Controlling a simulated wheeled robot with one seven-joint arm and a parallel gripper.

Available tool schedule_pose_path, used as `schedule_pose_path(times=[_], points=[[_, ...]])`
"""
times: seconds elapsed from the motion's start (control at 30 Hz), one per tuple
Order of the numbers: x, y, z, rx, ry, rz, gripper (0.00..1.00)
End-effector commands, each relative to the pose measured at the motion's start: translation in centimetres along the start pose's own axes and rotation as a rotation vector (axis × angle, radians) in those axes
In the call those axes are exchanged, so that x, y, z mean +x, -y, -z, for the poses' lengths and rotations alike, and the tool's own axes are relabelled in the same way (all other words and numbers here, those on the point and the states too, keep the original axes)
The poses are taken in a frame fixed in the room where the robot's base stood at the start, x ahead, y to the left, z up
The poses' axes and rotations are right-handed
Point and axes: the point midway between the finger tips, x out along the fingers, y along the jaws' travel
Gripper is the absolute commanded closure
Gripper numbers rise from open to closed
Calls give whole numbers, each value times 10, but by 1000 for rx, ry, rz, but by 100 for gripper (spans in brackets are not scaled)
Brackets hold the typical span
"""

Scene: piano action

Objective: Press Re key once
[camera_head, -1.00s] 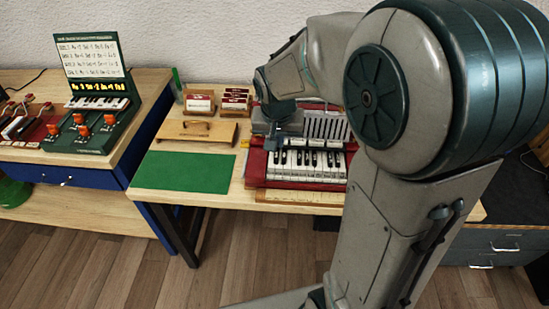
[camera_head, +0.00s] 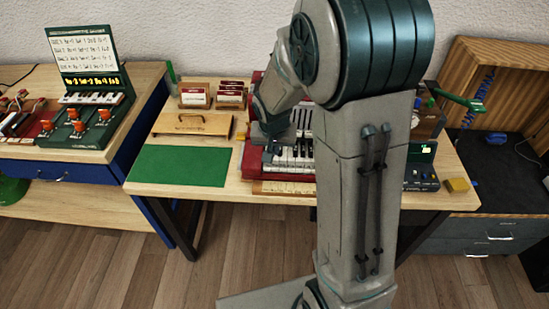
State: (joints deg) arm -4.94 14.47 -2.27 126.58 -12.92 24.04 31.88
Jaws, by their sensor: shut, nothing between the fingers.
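The red keyboard instrument (camera_head: 251,162) stands on the wooden table, right of the green mat. Some of its white keys (camera_head: 290,162) show left of my upright arm link, and the rest are hidden behind my arm. My gripper (camera_head: 273,148) is shut and empty, small in the view, at the left end of the keys. I cannot tell whether its tip touches a key or hovers above one. The Re key cannot be singled out at this size.
A green mat (camera_head: 180,165), a wooden board with a handle (camera_head: 192,124) and card holders (camera_head: 194,97) lie left of the instrument. A dark green device (camera_head: 421,166) and a yellow block (camera_head: 457,185) sit at the table's right. A green keyboard box (camera_head: 88,125) stands on the left desk.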

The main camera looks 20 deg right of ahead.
Motion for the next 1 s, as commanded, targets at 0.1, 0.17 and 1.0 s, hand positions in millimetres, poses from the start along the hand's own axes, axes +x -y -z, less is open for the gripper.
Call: schedule_pose_path(times=[0.1,0.17,1.0], points=[[20,-1,-4,1,5,-2,100],[28,-1,-7,-1,5,-2,100],[57,0,-16,2,0,0,100]])
